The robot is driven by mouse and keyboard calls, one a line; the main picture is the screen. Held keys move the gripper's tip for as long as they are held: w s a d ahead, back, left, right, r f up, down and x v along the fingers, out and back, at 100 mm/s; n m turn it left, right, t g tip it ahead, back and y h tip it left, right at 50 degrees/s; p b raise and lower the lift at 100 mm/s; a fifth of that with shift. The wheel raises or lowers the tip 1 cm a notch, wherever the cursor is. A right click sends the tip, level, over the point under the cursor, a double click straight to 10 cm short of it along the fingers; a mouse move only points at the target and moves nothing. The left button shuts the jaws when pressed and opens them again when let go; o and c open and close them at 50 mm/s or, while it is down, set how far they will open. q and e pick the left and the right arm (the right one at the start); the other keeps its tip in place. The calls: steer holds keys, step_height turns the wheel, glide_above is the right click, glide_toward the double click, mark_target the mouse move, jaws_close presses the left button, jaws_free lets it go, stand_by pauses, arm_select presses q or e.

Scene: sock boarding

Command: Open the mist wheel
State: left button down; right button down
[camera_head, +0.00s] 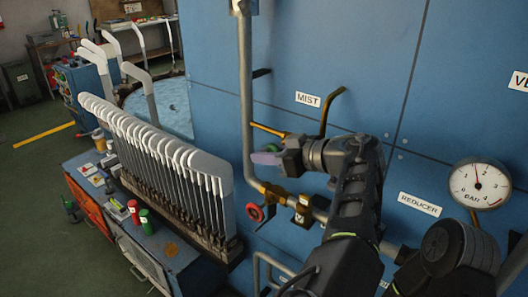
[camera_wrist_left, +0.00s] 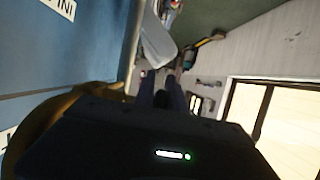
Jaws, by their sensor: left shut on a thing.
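The MIST label (camera_head: 308,99) is on the blue panel, with a dark curved pipe and a brass-coloured rod beside it. A small green wheel (camera_head: 272,148) shows just below the rod, mostly hidden by my left gripper (camera_head: 265,158). The gripper's lilac-looking fingers are shut at this wheel, and the hand reaches it from the right. In the left wrist view the dark fingers (camera_wrist_left: 162,92) point away from the camera; the wheel cannot be made out there.
A red wheel (camera_head: 255,212) sits lower on the brass fittings. A vertical grey pipe (camera_head: 246,90) runs close left of my gripper. A pressure gauge (camera_head: 479,184) and REDUCER label (camera_head: 420,204) are at right. A row of white sock boards (camera_head: 165,150) stands at left.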

arm_select(q)
steer(key=shift+s+d+f+g+h+p, duration=0.1)
steer(key=shift+g+h+p, duration=0.35)
steer(key=shift+h, duration=0.15)
steer(key=shift+s+d+f+g+h+p, duration=0.1)
steer(key=shift+g+h+p, duration=0.35)
steer(key=shift+h, duration=0.15)
steer(key=c, duration=1.4)
jaws_free()
